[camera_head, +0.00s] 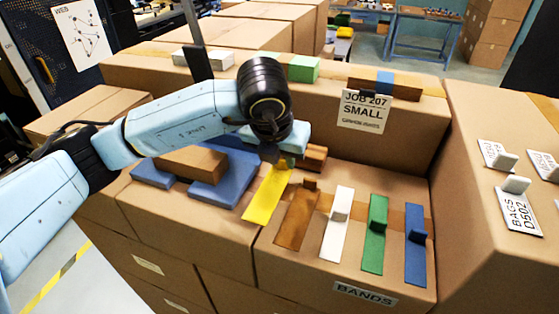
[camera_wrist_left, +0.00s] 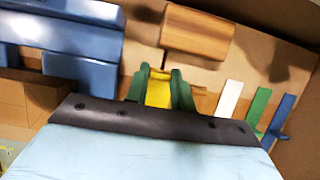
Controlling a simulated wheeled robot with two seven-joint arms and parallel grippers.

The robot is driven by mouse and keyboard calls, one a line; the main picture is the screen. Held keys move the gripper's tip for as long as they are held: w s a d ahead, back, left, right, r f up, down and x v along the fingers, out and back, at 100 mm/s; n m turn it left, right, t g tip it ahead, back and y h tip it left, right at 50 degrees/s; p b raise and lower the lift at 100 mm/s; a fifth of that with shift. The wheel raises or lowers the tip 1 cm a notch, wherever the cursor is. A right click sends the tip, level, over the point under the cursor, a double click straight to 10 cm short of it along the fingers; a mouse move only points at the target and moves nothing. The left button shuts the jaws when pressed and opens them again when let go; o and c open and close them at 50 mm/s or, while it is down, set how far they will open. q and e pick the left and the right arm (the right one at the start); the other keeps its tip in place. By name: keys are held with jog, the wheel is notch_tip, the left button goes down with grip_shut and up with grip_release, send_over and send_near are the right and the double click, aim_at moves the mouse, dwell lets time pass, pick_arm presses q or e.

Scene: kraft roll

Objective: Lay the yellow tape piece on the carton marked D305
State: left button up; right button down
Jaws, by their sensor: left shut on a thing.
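The yellow tape piece (camera_head: 264,203) is a flat strip with an upright tab, at the left end of a row of coloured strips on a carton marked BANDS (camera_head: 366,293). My left gripper (camera_head: 279,160) is above its far end. In the left wrist view, green fingertips (camera_wrist_left: 160,92) are shut on the yellow piece (camera_wrist_left: 158,93). I cannot tell whether the strip still touches the carton. A carton at the right (camera_head: 470,175) bears labels, one reading BAGS D502 (camera_head: 519,211). I cannot read D305 on any label. My right gripper is not in view.
Brown (camera_head: 296,218), white (camera_head: 336,225), green (camera_head: 374,234) and blue (camera_head: 415,245) strips with tabs lie right of the yellow one. Blue blocks (camera_head: 225,180) and a brown block (camera_head: 192,161) lie left. A taller carton marked JOB 207 SMALL (camera_head: 366,111) stands behind.

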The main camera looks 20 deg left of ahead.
pick_arm(q)
jog(key=shift+f, duration=1)
jog(key=shift+f, duration=0.15)
jog(key=o, duration=1)
jog(key=shift+c, duration=0.2)
